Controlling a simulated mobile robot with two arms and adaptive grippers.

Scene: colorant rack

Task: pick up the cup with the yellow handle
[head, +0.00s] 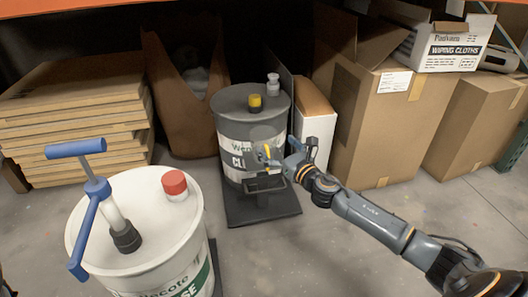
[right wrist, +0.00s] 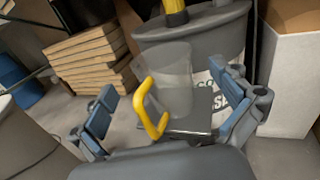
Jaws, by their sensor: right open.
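The clear cup (right wrist: 172,85) with the yellow handle (right wrist: 150,108) appears in the right wrist view, in front of a grey drum and above a small dark platform (right wrist: 190,133). In the head view its yellow handle (head: 266,153) shows beside my right gripper (head: 277,157), and the clear body is hard to make out. My right gripper is open. In the right wrist view its blue fingers (right wrist: 166,103) stand on either side of the cup, with a gap to each side. Whether the cup rests fully on the platform cannot be told. My left gripper is not in view.
The grey drum (head: 237,128) has a yellow cap (head: 255,103). A white drum (head: 165,240) with a blue-handled pump (head: 90,190) and red cap (head: 174,184) stands front left. Stacked boards (head: 85,110) are behind; cardboard boxes (head: 375,125) stand right.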

